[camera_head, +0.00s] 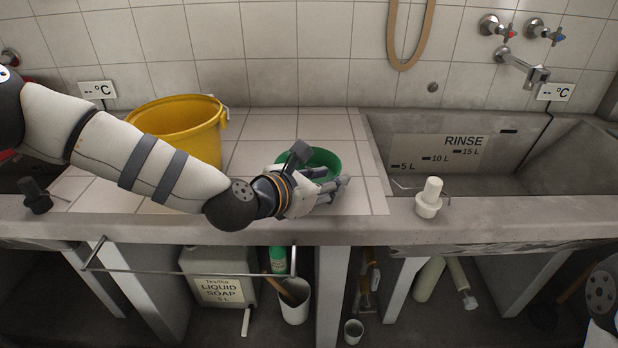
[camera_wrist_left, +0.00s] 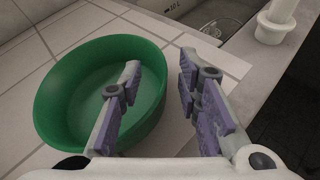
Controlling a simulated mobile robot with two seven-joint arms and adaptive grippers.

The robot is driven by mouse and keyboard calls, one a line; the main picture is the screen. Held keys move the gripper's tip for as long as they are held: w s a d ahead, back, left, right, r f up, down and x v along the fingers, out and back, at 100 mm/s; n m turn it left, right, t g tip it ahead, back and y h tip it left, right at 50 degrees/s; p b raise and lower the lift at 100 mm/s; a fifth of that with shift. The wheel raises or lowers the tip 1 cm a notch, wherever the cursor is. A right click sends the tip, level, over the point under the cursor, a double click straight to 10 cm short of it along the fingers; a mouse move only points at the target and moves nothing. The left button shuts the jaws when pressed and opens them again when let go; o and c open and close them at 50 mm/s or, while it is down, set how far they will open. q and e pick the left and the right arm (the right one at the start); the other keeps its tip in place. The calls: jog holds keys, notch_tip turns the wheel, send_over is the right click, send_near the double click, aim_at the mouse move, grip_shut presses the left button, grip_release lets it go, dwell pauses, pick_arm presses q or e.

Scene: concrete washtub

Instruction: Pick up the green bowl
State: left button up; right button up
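The green bowl (camera_head: 322,156) stands upright and empty on the tiled counter between the yellow bucket and the sink. My left gripper (camera_head: 340,189) is in front of it, partly covering it in the head view. In the left wrist view the gripper (camera_wrist_left: 160,90) is open. One finger overlaps the bowl's right side (camera_wrist_left: 75,90) in the picture, and the other is outside the rim to the right. Whether the fingers touch the bowl cannot be told. My right gripper does not show; only a bit of my right arm shows at the right edge.
A yellow bucket (camera_head: 178,118) stands left of the bowl behind my left arm. A white plug-like piece (camera_head: 430,197) stands on the front ledge to the right. The concrete rinse sink (camera_head: 470,185) opens right of the counter. Taps hang on the back wall.

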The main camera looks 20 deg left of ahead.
pick_arm(q)
jog(key=shift+x, duration=0.8)
jog(key=shift+r, duration=0.1)
grip_shut()
